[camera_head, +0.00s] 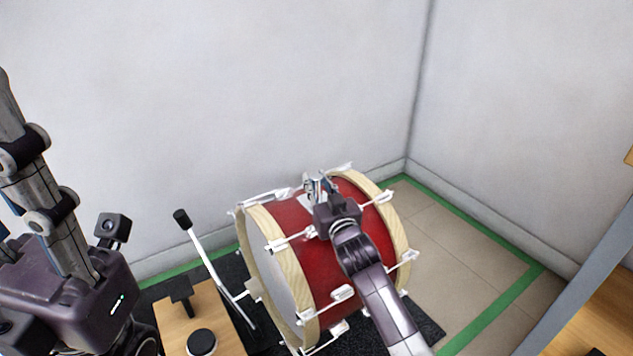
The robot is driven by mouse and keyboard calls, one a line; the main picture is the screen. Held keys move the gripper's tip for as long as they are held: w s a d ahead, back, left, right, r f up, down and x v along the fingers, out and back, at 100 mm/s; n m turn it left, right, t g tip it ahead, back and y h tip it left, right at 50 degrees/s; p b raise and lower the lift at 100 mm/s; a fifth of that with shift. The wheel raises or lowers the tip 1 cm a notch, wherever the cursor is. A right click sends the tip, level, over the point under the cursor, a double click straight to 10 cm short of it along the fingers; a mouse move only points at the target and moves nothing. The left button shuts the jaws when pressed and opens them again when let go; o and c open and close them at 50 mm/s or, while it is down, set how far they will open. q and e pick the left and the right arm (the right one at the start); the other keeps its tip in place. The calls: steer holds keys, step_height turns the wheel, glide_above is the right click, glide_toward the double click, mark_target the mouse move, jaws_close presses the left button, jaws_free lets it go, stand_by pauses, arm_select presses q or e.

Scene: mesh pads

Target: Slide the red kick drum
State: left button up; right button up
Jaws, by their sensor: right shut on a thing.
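The red kick drum (292,216) lies on its side on the floor, with pale wooden hoops, white lugs and a white head facing left. My right gripper (318,184) is at the top of its shell, shut on a part of the drum there. The exact part is hidden by the fingers. My right arm covers some of the shell's right side. My left arm stands at the left edge of the view; its gripper cannot be made out.
A white stand with a black tip (207,262) rises left of the drum. A wooden board (215,310) with black parts lies beside it. A dark mat (425,325) is under the drum. Green tape (497,318) borders bare tile floor at right. Grey walls close off the back.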

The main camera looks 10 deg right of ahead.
jaws_close()
steer(key=shift+d+r+p, duration=0.2)
steer(key=shift+p, duration=0.65)
steer(key=shift+w+d+f, duration=0.15)
steer(key=o, duration=1)
jaws_free()
steer(key=shift+o, duration=0.2)
steer(key=shift+s+f, duration=0.15)
steer(key=shift+s, duration=0.45)
steer(key=s, duration=0.3)
steer(key=s+d, duration=0.1)
steer(key=s, duration=0.6)
steer(key=shift+s+d, duration=0.3)
steer(key=shift+s, duration=0.1)
